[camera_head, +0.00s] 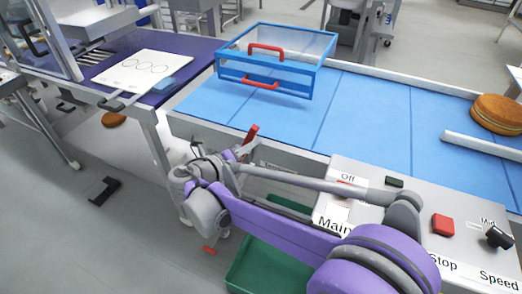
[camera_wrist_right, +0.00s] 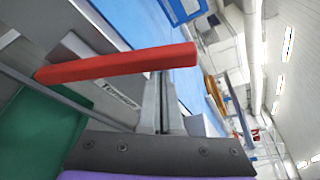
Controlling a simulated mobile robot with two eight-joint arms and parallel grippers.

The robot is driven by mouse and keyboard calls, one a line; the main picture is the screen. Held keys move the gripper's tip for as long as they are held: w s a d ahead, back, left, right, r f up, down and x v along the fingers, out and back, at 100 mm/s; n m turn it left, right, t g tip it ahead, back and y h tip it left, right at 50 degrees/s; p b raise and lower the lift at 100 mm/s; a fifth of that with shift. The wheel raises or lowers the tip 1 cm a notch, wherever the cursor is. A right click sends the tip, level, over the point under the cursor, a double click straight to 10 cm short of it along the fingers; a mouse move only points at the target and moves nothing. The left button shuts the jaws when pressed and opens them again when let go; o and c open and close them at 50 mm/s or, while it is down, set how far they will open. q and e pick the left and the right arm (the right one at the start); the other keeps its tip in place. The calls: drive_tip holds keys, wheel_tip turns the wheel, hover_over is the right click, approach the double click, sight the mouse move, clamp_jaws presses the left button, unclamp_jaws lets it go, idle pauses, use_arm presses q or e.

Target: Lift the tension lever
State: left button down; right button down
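The tension lever is a red bar (camera_head: 250,133) that stands up at the conveyor's near side in the head view. In the right wrist view the red lever (camera_wrist_right: 115,66) crosses the picture, beside a label reading "Tension". My right gripper (camera_head: 242,153) is right at the lever. In the right wrist view its grey fingers (camera_wrist_right: 160,100) lie close together with only a thin line between them. The lever passes across them and hides their tips. I see nothing held between them, and contact with the lever is unclear. My left gripper is not in view.
A control panel (camera_head: 470,245) with a red button and black knob is at the right. A blue-framed clear box (camera_head: 264,75) with red handles stands over the blue conveyor (camera_head: 370,115). A green bin (camera_head: 265,265) sits below my right arm. Floor at the left is mostly clear.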

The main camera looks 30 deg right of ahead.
drive_tip(key=shift+w+a+r+p, duration=0.3)
drive_tip(key=shift+w+a+r, duration=0.25)
drive_tip(key=shift+w+a, duration=0.25)
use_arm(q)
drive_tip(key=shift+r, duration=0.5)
use_arm(e)
drive_tip(key=shift+w, duration=0.2)
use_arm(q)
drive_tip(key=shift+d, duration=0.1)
use_arm(e)
drive_tip(key=shift+w+a+r, duration=0.15)
drive_tip(key=shift+r, duration=0.05)
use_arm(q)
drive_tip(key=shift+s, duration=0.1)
